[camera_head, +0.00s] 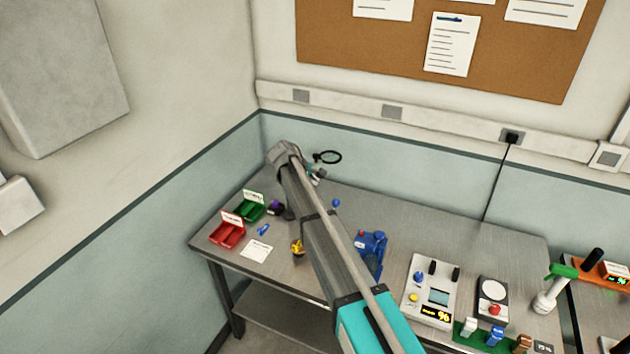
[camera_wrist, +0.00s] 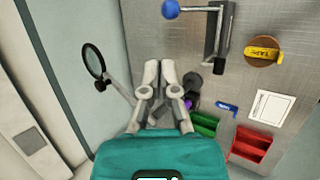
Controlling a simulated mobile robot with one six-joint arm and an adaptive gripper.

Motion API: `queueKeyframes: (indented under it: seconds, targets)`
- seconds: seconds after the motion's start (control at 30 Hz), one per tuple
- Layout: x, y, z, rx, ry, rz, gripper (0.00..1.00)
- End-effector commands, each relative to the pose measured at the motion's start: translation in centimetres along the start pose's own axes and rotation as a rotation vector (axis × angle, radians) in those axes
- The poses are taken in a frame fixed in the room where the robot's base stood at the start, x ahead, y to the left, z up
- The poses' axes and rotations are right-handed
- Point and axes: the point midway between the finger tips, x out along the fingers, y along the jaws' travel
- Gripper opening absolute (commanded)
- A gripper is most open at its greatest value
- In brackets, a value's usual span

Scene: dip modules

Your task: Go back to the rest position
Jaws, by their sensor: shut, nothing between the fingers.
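My gripper (camera_wrist: 159,68) is in the middle of the wrist view, its two grey fingers together with nothing between them. It is above the far left part of the metal table (camera_head: 325,285). In the head view my arm reaches from the lower right towards the back corner and largely hides the gripper. A magnifier with a black ring (camera_wrist: 93,62) is to the left of the fingers in the wrist view; it also shows in the head view (camera_head: 328,157). A dark, partly purple object (camera_wrist: 189,104) shows just right of the fingers, apparently below them.
A green bin (camera_head: 250,208), a red bin (camera_head: 227,235), a small blue piece (camera_head: 263,230) and a white card (camera_head: 257,247) are at the table's left. A blue device (camera_head: 370,250) and a meter (camera_head: 430,290) stand further right.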

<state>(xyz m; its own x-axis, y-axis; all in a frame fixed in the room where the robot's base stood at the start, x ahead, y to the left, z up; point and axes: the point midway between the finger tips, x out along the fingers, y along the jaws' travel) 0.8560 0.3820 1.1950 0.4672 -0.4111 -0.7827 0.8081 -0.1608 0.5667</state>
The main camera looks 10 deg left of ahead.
Motion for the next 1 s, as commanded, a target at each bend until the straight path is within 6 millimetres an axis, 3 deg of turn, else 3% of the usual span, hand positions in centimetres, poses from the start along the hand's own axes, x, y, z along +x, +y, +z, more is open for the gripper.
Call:
queueKeyframes:
  seconds: [0.17,0.37,0.67,1.0]
  targets:
    - [0.3,-0.2,0.5,0.009,-0.001,-0.006,0.0]
    - [2.5,-1.6,4.4,0.088,-0.008,-0.055,0.0]
    - [8.2,-6.8,16.0,0.361,-0.034,-0.217,0.0]
    - [12.4,-15.2,28.6,0.717,-0.076,-0.418,0.0]
